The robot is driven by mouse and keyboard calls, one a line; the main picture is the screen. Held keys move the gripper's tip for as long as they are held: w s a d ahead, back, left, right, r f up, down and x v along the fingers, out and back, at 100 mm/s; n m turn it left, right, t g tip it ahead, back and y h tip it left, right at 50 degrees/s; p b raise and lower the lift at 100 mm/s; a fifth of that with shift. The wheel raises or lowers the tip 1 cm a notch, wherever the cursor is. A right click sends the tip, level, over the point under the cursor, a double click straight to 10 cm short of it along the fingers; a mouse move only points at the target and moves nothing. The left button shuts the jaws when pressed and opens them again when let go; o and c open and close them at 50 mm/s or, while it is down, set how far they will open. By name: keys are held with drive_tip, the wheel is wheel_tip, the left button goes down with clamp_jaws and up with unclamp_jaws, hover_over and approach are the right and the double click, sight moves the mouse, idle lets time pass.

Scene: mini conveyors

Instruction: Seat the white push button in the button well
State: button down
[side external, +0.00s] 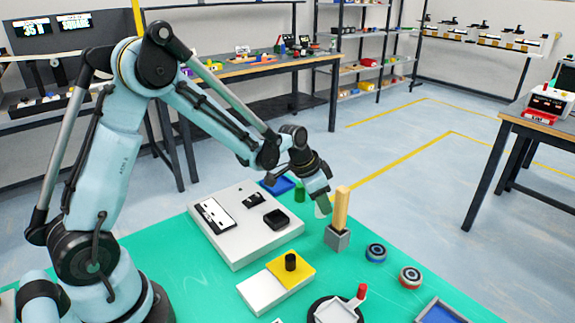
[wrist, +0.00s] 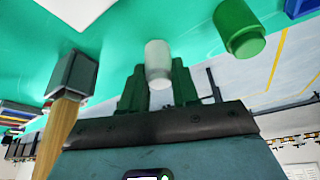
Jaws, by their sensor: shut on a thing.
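The white push button (wrist: 158,62) is a small pale cylinder between the two green fingers of my gripper (wrist: 158,85) in the wrist view. My gripper (side external: 321,202) is shut on it; in the side view a bit of the white button (side external: 323,210) shows under the fingertips, low over the green mat, to the right of the white panel (side external: 232,243). On that panel, a black square-rimmed piece (side external: 277,218) looks like the button well, though I cannot be sure. The button is apart from it, to its right and farther back.
A wooden post (side external: 341,207) stands in a grey block (side external: 337,238) close beside my gripper. A green cylinder (side external: 299,192) and a blue tray (side external: 277,187) are behind. A yellow plate with a black knob (side external: 290,262) and two round discs (side external: 376,253) lie in front.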

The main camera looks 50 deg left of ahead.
drive_tip(key=shift+r, duration=0.1)
wheel_tip(320, 180, up, 9)
drive_tip(key=shift+r, duration=0.15)
wheel_tip(320, 180, up, 10)
drive_tip(key=s+d, duration=0.4)
drive_tip(key=s, duration=0.3)
drive_tip(key=s+d, duration=0.4)
drive_tip(key=s, duration=0.4)
approach(284, 218)
drive_tip(key=shift+w+d+f, duration=0.3)
drive_tip(key=shift+w+d, duration=0.2)
drive_tip(key=shift+w, duration=0.3)
drive_tip(key=shift+f, duration=2.05)
